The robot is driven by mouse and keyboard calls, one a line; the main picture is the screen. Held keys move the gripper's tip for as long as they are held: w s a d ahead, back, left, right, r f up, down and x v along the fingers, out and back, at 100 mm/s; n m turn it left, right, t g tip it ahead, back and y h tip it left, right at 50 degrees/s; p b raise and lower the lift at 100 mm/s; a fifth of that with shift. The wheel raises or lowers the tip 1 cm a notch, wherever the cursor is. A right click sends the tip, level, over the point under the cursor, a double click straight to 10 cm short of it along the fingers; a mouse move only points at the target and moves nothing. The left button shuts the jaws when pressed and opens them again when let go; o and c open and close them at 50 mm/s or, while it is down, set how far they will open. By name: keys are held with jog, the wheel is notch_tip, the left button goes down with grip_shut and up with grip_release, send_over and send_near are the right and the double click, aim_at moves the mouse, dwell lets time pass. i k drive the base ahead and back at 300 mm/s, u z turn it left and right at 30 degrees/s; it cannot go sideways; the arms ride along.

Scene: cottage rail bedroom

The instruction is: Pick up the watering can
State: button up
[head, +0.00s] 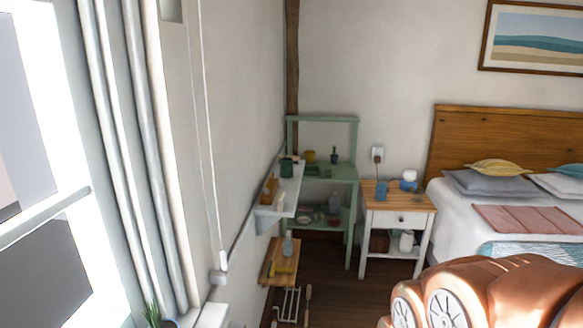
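I cannot make out a watering can for certain; the items here are small and far off. A dark green container (286,168) stands on the white wall shelf (285,200). A white jug-like vessel (406,241) stands on the lower shelf of the nightstand (401,204). A blue container (381,191) stands on the nightstand top. Which of these, if any, is the watering can is unclear. My gripper is not in view. A copper-coloured part of my arm covers the lower right corner.
A green shelf unit (322,119) with small pots stands in the back corner. A low wooden wall shelf (271,268) holds a bottle (287,244). The bed (456,212) is at the right. A window (40,250) is at the left. Dark floor (340,295) shows before the nightstand.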

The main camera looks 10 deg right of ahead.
aim_at(287, 170)
jog(key=z, duration=0.55)
jog(key=i, duration=1)
jog(key=z, duration=0.3)
